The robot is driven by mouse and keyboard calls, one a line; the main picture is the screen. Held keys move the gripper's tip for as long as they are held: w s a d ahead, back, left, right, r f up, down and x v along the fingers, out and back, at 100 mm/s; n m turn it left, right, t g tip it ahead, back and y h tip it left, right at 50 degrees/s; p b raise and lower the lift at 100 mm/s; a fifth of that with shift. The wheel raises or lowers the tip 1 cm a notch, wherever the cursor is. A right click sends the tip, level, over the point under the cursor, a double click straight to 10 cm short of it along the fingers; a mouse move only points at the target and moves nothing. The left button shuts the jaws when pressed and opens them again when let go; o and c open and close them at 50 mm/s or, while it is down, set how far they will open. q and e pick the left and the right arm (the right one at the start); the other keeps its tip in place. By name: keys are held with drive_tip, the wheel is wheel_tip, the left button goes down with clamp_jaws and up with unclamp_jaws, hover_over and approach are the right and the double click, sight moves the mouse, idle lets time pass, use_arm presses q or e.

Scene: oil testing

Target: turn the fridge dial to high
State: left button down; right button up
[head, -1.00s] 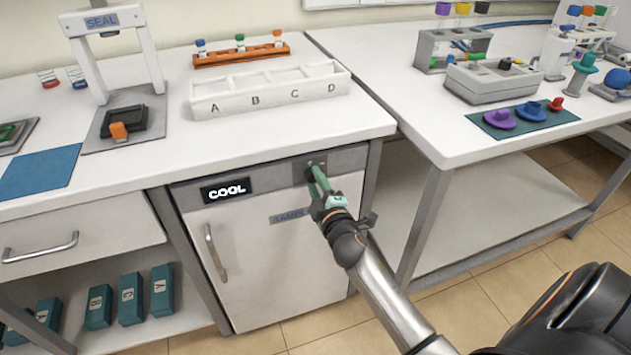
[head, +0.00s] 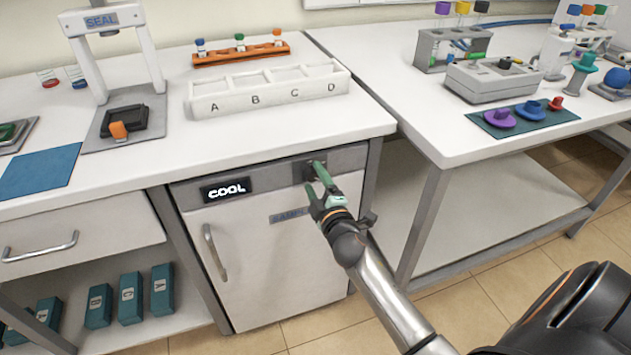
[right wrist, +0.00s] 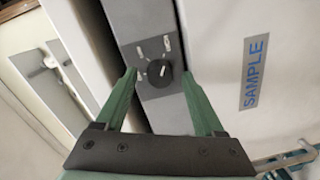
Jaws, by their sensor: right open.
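The fridge (head: 260,255) is a white unit under the counter, with a grey top panel. In the head view my gripper mostly covers the dial. My right gripper (head: 316,174) is in front of the panel. In the right wrist view its two green fingers (right wrist: 160,92) are spread apart, with the dial between and beyond their tips. My left gripper is not in view.
A SAMPLE label (right wrist: 255,70) is on the fridge door, and the door handle (head: 215,253) is at its left. The counter edge overhangs just above the panel. A white rack marked A to D (head: 270,97) stands on the counter. A side table (head: 455,150) stands to the right.

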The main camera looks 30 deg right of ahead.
drive_tip(key=v, duration=1.2)
drive_tip(key=shift+s, duration=0.2)
